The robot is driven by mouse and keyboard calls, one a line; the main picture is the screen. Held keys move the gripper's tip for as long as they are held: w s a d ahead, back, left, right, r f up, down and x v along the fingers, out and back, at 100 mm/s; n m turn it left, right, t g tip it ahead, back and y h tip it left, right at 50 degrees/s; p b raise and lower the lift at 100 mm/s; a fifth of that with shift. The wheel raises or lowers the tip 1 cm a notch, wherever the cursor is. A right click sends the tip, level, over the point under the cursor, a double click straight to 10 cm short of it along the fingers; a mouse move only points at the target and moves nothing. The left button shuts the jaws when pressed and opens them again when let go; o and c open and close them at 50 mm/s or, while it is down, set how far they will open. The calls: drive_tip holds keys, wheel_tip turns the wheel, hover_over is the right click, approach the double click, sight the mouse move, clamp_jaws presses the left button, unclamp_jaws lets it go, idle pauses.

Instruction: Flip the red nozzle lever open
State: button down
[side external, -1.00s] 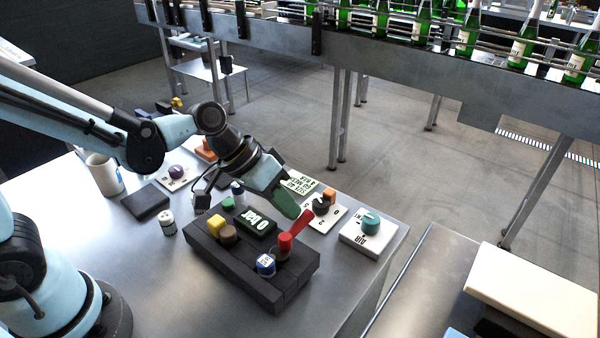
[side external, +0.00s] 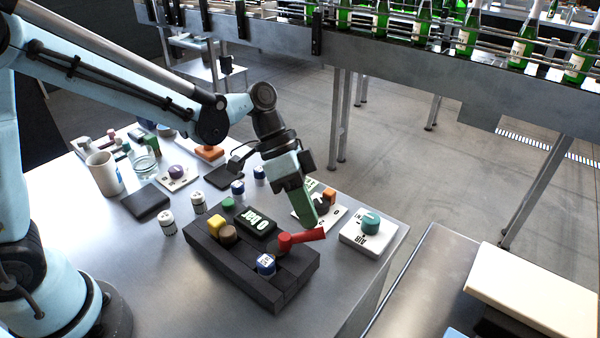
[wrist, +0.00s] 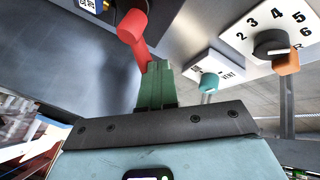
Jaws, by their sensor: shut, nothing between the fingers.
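The red nozzle lever (side external: 305,237) sits on the right part of the dark block (side external: 232,269). It lies low, its free end pointing right. In the wrist view the lever (wrist: 136,36) runs down from its round red hub to my fingertips. My gripper (side external: 314,222) has green fingers, shut with nothing between them. Its tips are close above the lever's outer part in the side view and at the lever's end in the wrist view (wrist: 158,70). I cannot tell whether they touch.
A white AIR/VENT plate with a teal knob (side external: 370,222) is right of the lever. A numbered dial plate (side external: 334,214) with a dark knob is behind it. The block also carries a 0 bar display (side external: 256,222), yellow (side external: 216,224) and brown knobs and a blue-white cap (side external: 266,263).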

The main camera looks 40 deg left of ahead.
sight(315, 231)
drive_tip(key=shift+s+d+m, duration=0.25)
drive_tip(key=shift+d, duration=0.3)
drive_tip(key=shift+s+d+m, duration=0.2)
drive_tip(key=shift+d+m, duration=0.05)
drive_tip(key=shift+d, duration=0.25)
drive_tip(key=shift+s+d, duration=0.3)
drive_tip(key=shift+d, duration=0.1)
drive_tip(key=shift+s+d, duration=0.1)
drive_tip(key=w+a+r, duration=0.4)
drive_tip(key=w+r, duration=0.4)
drive_tip(key=r, duration=0.1)
idle(0.4)
drive_tip(key=shift+r, duration=0.1)
